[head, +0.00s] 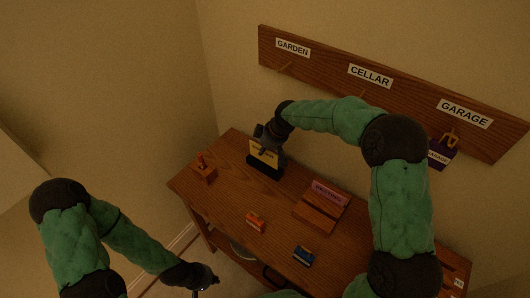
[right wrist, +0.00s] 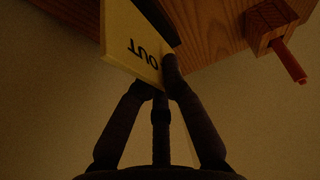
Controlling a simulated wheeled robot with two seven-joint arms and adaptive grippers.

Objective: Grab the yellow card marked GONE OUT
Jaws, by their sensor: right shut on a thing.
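The yellow card (head: 263,154) stands upright in a dark holder (head: 264,170) at the back left of the wooden desk. In the right wrist view the card (right wrist: 133,38) shows the letters OUT upside down; the rest of its wording is out of sight. My right gripper (head: 268,139) is shut on the card at its upper edge, with the fingers on either side of it in the right wrist view (right wrist: 158,78). The card's lower edge still appears to be at the holder. My left gripper (head: 206,281) is low, off the desk's front left; its fingers are too small and dark to read.
A wooden block with a red peg (head: 204,170) stands left of the card. A wooden stand with a pink label (head: 327,193), an orange item (head: 255,222) and a blue item (head: 303,255) sit on the desk (head: 232,200). A wall board (head: 325,67) carries GARDEN, CELLAR and GARAGE labels; a purple tag hangs under GARAGE.

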